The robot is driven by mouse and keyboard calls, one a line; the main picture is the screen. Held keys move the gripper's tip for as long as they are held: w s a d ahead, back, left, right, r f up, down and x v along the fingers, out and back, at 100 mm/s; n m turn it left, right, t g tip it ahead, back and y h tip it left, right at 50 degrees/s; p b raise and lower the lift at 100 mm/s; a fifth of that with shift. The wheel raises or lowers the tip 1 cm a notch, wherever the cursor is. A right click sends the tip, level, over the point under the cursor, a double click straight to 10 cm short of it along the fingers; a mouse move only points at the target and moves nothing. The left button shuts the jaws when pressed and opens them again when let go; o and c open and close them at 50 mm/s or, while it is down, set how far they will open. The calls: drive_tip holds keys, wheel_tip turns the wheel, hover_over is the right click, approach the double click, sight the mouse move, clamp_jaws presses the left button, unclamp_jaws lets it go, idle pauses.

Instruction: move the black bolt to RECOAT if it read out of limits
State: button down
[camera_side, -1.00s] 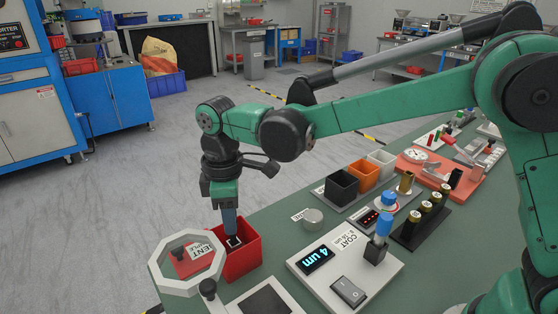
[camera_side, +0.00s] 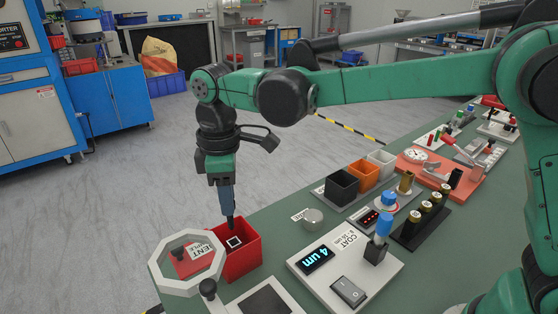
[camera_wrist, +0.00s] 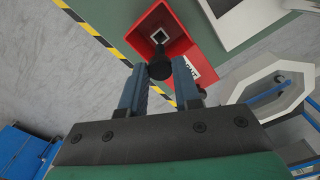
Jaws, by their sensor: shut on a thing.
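The black bolt (camera_wrist: 159,68) is between my gripper's fingertips, its dark round head showing in the wrist view. In the side view, my gripper (camera_side: 229,212) is shut on it and points down just above the red bin (camera_side: 249,262). The dark tip of the bolt (camera_side: 231,223) shows below the fingers, at the bin's mouth. The red bin also shows in the wrist view (camera_wrist: 188,50), with a white-edged dark square in it and a partly hidden white label. The coat gauge (camera_side: 307,290) displays "4 um"; its limits print is too small to read surely.
A white octagonal ring (camera_side: 160,282) stands close left of the red bin, over a red plate marked as a sample. Black (camera_side: 341,188), orange (camera_side: 364,175) and white (camera_side: 382,162) bins stand farther back.

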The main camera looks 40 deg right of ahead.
wheel_tip(320, 180, up, 9)
drive_tip(key=w+d+m, duration=0.2)
drive_tip(key=d+m, duration=0.1)
drive_tip(key=d, duration=0.6)
drive_tip(key=w+d+m, duration=0.3)
drive_tip(key=d, duration=0.5)
drive_tip(key=s+d+m, duration=0.2)
drive_tip(key=d+m, duration=0.1)
drive_tip(key=d, duration=0.7)
drive_tip(key=s+d+m, duration=0.3)
drive_tip(key=d, duration=0.6)
drive_tip(key=shift+w+f, duration=0.15)
drive_tip(key=shift+f, duration=3.5)
drive_tip(key=shift+w+f, duration=0.1)
drive_tip(key=shift+f, duration=3.5)
drive_tip(key=shift+c, duration=1.1)
unclamp_jaws()
drive_tip(key=shift+r, duration=0.1)
